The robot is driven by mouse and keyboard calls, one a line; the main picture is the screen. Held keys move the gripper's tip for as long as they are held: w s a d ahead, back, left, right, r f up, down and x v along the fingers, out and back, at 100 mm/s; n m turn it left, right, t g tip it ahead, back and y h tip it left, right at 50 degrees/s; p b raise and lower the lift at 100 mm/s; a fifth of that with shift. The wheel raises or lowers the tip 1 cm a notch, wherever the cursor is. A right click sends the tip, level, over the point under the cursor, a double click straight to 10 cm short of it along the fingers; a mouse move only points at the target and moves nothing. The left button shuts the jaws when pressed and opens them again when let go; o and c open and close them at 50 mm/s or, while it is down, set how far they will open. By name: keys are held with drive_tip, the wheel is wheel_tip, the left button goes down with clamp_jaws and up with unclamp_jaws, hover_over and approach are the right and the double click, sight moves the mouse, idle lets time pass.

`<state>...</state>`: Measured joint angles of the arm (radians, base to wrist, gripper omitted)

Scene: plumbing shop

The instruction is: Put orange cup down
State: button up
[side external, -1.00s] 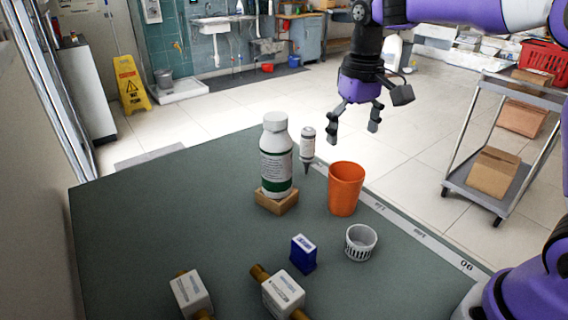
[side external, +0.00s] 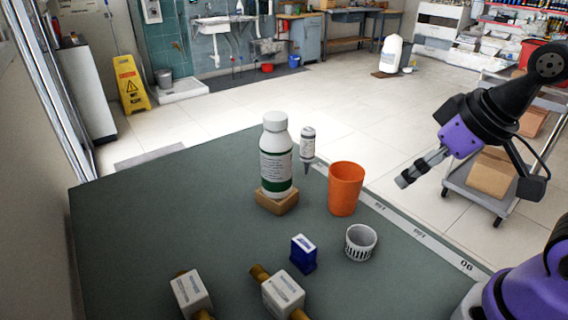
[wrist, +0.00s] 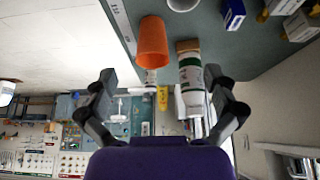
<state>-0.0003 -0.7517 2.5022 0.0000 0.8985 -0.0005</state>
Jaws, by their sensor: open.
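The orange cup (side external: 345,190) stands upright on the green-grey table (side external: 150,235), near its right edge. My gripper (side external: 403,181) is to the right of the cup in the side view, apart from it and beyond the table edge. In the wrist view the orange cup (wrist: 152,44) shows above the gap between my open, empty fingers (wrist: 160,85). Nothing is between the fingertips.
A white bottle (side external: 276,155) on a wooden block (side external: 277,201) and a small dropper bottle (side external: 307,146) stand left of the cup. A white slotted cup (side external: 360,242), a blue box (side external: 303,254) and brass-ended valves (side external: 284,293) are nearer. The table's left part is clear.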

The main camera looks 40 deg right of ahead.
drive_tip(key=m+t+y, duration=0.5)
drive_tip(key=m+y, duration=0.5)
drive_tip(key=m, duration=1.7)
approach(347, 172)
drive_tip(key=a+r, duration=0.1)
drive_tip(key=a, duration=0.4)
drive_tip(key=x, duration=0.6)
drive_tip(key=shift+w, duration=0.5)
drive_tip(key=c, duration=1)
drive_tip(key=shift+o, duration=0.2)
